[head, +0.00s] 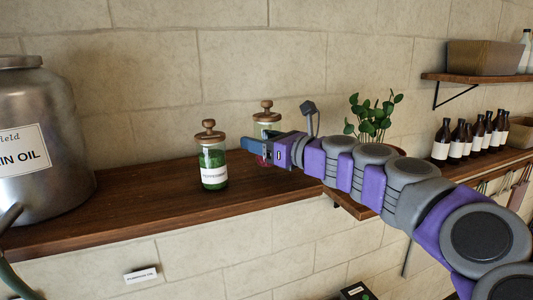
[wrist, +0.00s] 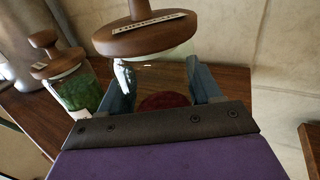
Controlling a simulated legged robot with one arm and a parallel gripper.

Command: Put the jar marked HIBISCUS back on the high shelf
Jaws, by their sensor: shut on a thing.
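A glass jar with a round wooden lid and knob (head: 267,117) stands at the back of the wooden shelf, partly hidden behind my gripper (head: 257,146). Dark red contents show low in it. Its lid (wrist: 150,38), with a small printed strip, shows in the wrist view. My gripper (wrist: 158,78) is shut on this jar, a finger on each side below the lid. A second jar (head: 213,165) with green contents, labelled like PEPPERMINT, stands to the left.
The shelf (head: 150,205) has clear room around the green jar. A large metal oil can (head: 40,150) fills its left end. A potted plant (head: 372,120) and several dark bottles (head: 465,140) stand to the right. A higher shelf (head: 480,77) there holds a box (head: 485,57).

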